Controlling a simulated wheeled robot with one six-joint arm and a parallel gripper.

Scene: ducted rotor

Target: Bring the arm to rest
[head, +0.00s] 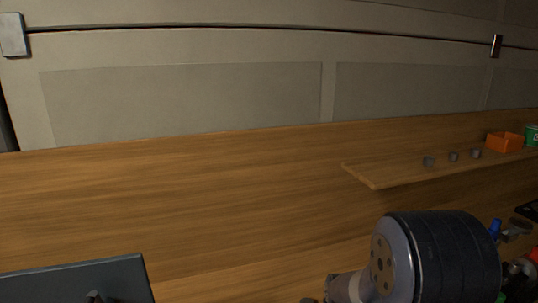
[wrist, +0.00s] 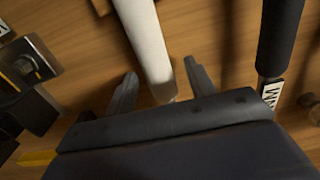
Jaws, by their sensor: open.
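In the wrist view my gripper (wrist: 160,68) is open, its two dark fingers spread apart over the wooden surface. A white rod-like thing (wrist: 148,40) shows between the fingers, with gaps to both; I cannot tell how far below the fingertips it is. In the head view a thick dark cylinder with a grey end flange, which looks like part of my arm (head: 440,258), stands at the lower right. My fingers cannot be made out in the head view.
A raised board (head: 385,178) holds several small grey parts and an orange bin (head: 505,142). A dark panel (head: 80,280) is at lower left. A black-handled thing (wrist: 280,35) lies right in the wrist view.

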